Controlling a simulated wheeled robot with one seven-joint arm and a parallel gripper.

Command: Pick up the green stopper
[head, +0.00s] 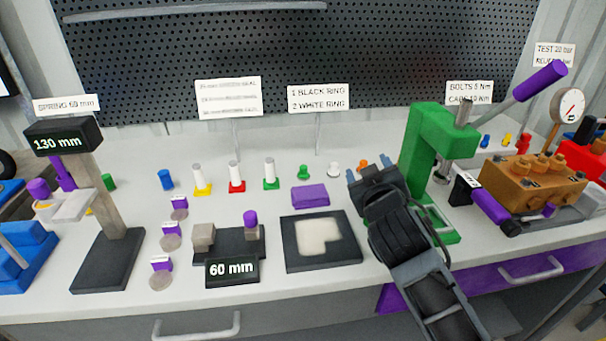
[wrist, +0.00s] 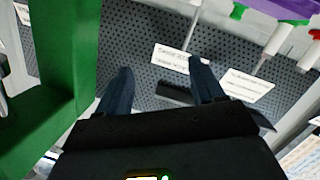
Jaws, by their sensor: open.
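The green stopper (head: 303,172) is a small knob-shaped piece standing on the bench in the back row, between a white-topped green cone (head: 270,175) and a small white piece (head: 333,169). My gripper (head: 372,173) is open and empty, to the right of the stopper and apart from it, beside the green press. In the wrist view the two fingers (wrist: 160,78) are spread with nothing between them. A small green piece (wrist: 238,12) at the top of that view is probably the stopper; it lies outside the fingers.
The green press (head: 425,150) stands close to the right of my gripper. An orange piece (head: 362,164) is just behind it. A purple block (head: 310,196) and a black framed tray (head: 289,247) lie in front of the stopper. Sign posts (head: 318,130) stand behind.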

